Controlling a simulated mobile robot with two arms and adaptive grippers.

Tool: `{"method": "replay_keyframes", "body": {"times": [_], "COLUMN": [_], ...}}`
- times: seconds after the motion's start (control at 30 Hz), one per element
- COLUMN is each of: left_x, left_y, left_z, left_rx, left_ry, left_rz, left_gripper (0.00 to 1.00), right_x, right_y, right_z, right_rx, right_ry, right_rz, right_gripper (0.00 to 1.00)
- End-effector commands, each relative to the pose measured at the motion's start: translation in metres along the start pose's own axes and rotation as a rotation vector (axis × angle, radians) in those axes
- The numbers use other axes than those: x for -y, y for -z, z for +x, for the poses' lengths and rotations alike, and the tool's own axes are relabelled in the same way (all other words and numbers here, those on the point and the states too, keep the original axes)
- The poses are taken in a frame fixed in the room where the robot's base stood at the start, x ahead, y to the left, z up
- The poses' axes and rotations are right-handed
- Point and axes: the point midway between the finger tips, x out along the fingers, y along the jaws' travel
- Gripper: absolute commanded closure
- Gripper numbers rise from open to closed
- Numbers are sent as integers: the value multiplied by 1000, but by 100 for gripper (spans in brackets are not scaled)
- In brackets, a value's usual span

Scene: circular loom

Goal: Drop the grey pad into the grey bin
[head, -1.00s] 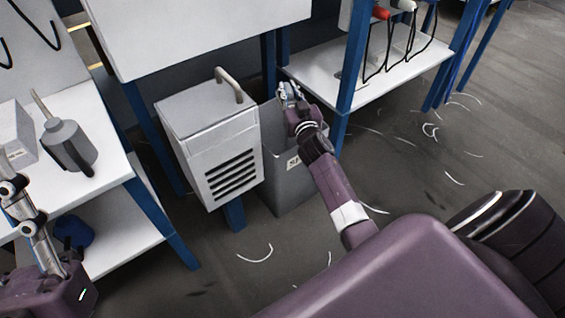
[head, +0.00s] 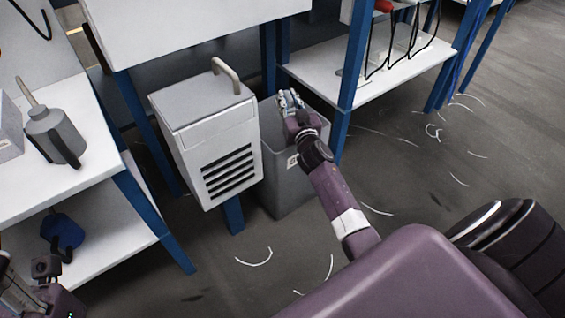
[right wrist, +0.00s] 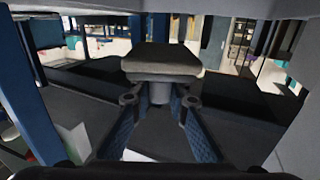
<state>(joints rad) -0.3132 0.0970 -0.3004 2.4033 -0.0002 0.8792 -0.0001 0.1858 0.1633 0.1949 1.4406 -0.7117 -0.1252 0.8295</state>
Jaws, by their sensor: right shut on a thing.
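The grey bin (head: 283,185) stands on the floor under the bench, with a small white label near its rim. My right gripper (head: 290,99) is over the bin's opening in the head view. The pad is too small to make out in the head view. My left gripper (head: 45,266) is partly visible at the lower left edge; its jaws are unclear.
A white vented box (head: 208,135) with a handle stands directly left of the bin. A blue table leg (head: 340,135) and a white shelf (head: 385,75) are close on the right. A grey bottle (head: 55,135) stands on the left table. Pale strands lie on the floor.

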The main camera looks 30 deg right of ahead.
Motion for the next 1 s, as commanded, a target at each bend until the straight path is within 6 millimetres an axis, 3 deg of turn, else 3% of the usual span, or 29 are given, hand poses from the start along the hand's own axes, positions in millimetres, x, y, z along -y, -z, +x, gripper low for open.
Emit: {"method": "replay_keyframes", "body": {"times": [0.07,0.1,0.27,0.67,0.87,1.0], "left_x": [0,0,0,1,0,0], "left_y": [0,0,0,0,0,0], "left_z": [0,0,0,0,0,0], "left_rx": [0,0,0,-1,0,0], "left_ry": [0,0,0,2,1,1], "left_rz": [0,0,0,1,1,0], "left_gripper": [60,60,60,60,60,60], "right_x": [0,0,0,0,0,0], "right_y": [1,1,1,-1,-1,-1], "right_z": [0,0,0,-6,-34,-63], "right_rx": [-1,-1,-1,1,1,2], "right_ry": [0,0,0,0,1,0], "right_rz": [0,0,0,0,0,0], "right_gripper": [100,83,65,64,64,64]}}
